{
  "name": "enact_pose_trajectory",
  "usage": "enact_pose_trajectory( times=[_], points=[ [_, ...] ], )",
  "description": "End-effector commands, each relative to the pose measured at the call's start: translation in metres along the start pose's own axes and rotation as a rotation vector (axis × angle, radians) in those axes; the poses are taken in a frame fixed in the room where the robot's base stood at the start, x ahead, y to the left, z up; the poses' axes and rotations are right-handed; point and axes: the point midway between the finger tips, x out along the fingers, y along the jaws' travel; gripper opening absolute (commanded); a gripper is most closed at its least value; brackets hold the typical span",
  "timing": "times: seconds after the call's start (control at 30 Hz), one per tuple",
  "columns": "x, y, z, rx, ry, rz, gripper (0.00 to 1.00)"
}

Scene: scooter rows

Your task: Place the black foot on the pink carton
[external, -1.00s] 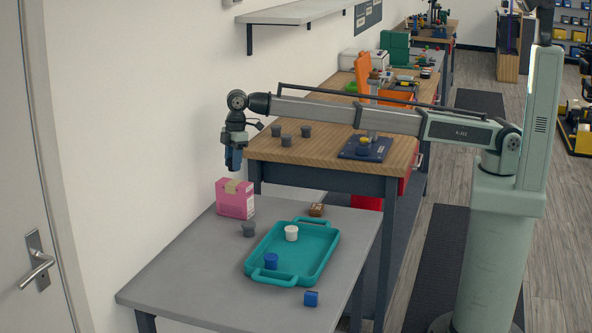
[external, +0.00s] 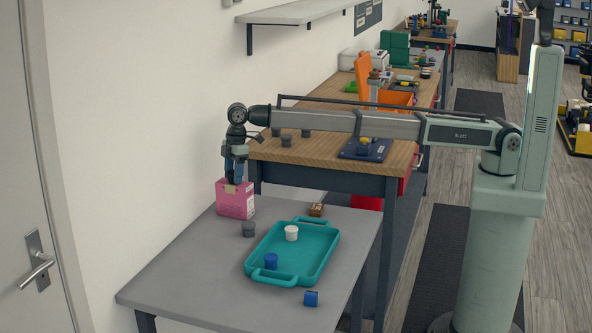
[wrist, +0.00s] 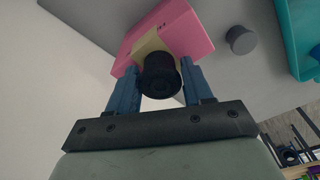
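The pink carton (external: 235,204) stands upright at the back left of the grey table; its pink faces and a yellowish patch on top also show in the wrist view (wrist: 190,32). My gripper (external: 236,178) points down directly over the carton. In the wrist view my gripper (wrist: 158,80) has its blue fingers shut on the black foot (wrist: 160,77), a short round piece, one finger on each side. The foot appears over the carton's top; I cannot tell whether it touches. In the external view the foot is mostly hidden by the fingers.
A grey foot (external: 248,230) stands just in front of the carton. A teal tray (external: 318,262) holds a white foot (external: 291,233) and a blue foot (external: 271,261). The table's front left is clear.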

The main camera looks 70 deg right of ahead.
Motion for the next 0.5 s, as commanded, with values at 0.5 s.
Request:
enact_pose_trajectory(
  times=[0.5],
  points=[
    [-0.0099,0.0002,-0.0008,0.000,0.002,0.001,0.63]
  ],
)
